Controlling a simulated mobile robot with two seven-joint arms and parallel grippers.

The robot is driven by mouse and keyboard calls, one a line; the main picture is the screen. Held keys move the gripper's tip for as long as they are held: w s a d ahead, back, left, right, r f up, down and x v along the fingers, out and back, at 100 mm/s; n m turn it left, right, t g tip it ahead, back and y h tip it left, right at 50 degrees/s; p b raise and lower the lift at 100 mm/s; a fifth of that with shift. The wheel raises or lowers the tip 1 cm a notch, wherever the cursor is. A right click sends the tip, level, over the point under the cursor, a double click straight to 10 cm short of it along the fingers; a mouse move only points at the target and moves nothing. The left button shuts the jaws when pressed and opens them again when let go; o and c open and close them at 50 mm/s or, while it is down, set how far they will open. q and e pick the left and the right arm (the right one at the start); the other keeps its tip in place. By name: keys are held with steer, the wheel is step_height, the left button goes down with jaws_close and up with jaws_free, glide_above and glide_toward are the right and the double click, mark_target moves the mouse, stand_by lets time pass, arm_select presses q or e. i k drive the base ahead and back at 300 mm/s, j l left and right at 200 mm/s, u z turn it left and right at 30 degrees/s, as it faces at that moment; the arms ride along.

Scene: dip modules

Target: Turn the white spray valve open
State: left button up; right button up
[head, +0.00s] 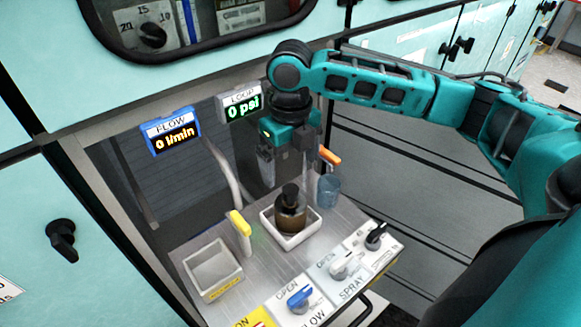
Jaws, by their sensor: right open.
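The white spray valve (342,266) is a knob on the sloped front panel, beside the labels "OPEN" and "SPRAY". Its exact turn angle is hard to tell. My right gripper (287,178) points down above the back of the bench, with its fingers apart and nothing between them. It is behind and above the spray valve, well clear of it. My left gripper is out of view.
A blue flow valve (299,296) and a black knob (376,236) flank the spray valve. A brown bottle (291,215) stands in a white tray (301,239) below my right gripper. A blue cup (328,191), yellow-topped post (241,224) and white bin (214,272) are nearby. The flow display (172,133) reads 0.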

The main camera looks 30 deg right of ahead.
mark_target(339, 266)
steer(key=k, duration=1)
